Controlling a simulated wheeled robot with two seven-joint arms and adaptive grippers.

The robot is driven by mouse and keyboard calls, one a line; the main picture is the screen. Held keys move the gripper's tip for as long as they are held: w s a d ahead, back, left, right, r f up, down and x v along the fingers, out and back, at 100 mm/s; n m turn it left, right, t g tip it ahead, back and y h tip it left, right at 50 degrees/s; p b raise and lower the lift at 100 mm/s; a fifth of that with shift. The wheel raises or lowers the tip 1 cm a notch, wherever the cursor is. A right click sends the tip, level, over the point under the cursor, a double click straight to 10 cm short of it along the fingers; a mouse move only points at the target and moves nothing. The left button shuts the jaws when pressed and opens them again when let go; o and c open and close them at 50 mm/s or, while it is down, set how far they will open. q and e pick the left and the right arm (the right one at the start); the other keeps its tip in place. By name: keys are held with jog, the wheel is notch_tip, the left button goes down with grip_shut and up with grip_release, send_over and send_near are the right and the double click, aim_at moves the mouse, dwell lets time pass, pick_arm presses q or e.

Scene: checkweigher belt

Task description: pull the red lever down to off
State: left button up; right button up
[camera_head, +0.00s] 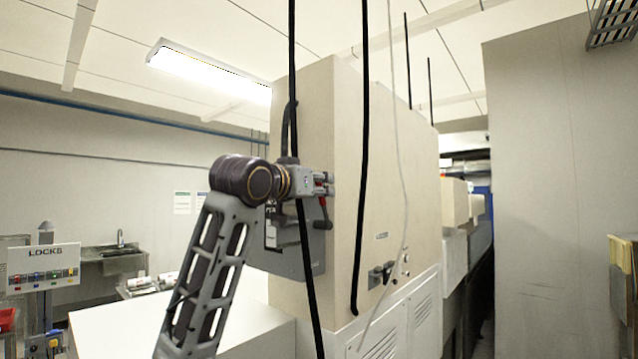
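The red lever (323,212) shows as a small red handle with a darker red end, on the right side of a grey switch box (300,252). The box is mounted on the beige machine cabinet, and a black cable crosses in front of it. My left gripper (325,183) is just above the lever, in front of the upper part of the box. Its fingers point right and are small in the view. I cannot tell whether they touch the lever or how far apart they are. My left wrist and forearm hide part of the box. My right gripper is not in view.
The tall beige cabinet (345,150) fills the middle, with a small black latch (381,274) low on its face. Black cables hang in front. A white surface (120,325) lies at lower left, near a LOCKS sign (43,268). A grey wall (560,180) stands at right.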

pick_arm(q)
jog(key=shift+w+d, duration=0.2)
jog(key=shift+w, duration=0.3)
grip_shut()
